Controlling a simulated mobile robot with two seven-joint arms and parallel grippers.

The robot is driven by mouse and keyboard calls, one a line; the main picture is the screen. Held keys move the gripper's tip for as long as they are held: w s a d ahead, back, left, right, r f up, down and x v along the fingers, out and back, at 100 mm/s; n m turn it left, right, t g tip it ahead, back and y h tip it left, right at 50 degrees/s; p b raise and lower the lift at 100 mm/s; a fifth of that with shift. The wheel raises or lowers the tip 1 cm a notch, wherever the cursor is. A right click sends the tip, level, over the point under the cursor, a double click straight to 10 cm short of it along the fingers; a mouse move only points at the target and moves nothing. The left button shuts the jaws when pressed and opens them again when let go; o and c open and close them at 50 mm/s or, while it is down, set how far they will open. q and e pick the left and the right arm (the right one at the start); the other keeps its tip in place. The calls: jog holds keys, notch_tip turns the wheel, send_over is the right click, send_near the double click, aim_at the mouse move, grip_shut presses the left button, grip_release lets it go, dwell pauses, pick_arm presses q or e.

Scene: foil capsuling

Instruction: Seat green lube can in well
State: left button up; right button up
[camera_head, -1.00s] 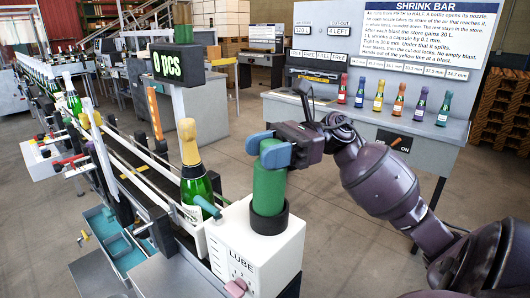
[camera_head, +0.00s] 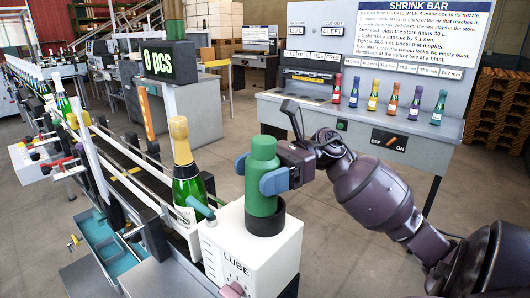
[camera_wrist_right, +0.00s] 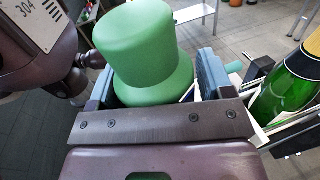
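The green lube can (camera_head: 263,192) stands upright with its narrower top showing. Its lower end is at the mouth of the black ring of the well (camera_head: 266,226) on the white LUBE box (camera_head: 271,258). The can looks set slightly to the left in the ring; whether it rests on the bottom is hidden. My right gripper (camera_head: 259,172) is shut on the can, one blue finger on each side. In the right wrist view the can (camera_wrist_right: 145,55) fills the space between the fingers of the right gripper (camera_wrist_right: 156,85). My left gripper is not in view.
A green bottle with gold foil (camera_head: 184,165) stands on the conveyor just left of the LUBE box. The counter sign (camera_head: 170,61) is behind it. The shrink bar bench (camera_head: 420,145) with several coloured small bottles is at the back right. Open floor lies between.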

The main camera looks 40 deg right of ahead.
jog(key=shift+w+a+r, duration=0.15)
jog(key=shift+a+r, duration=0.2)
jog(key=shift+a, duration=0.2)
jog(key=shift+r, duration=0.1)
jog(key=shift+s+d, duration=0.25)
jog(key=shift+d, duration=0.9)
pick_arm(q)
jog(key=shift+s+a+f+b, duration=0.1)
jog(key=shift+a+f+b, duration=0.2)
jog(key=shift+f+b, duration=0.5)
pick_arm(e)
jog(key=s+d, duration=0.1)
jog(key=d, duration=0.7)
jog(key=shift+s, duration=0.2)
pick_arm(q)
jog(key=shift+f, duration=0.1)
pick_arm(e)
jog(key=shift+d, duration=0.15)
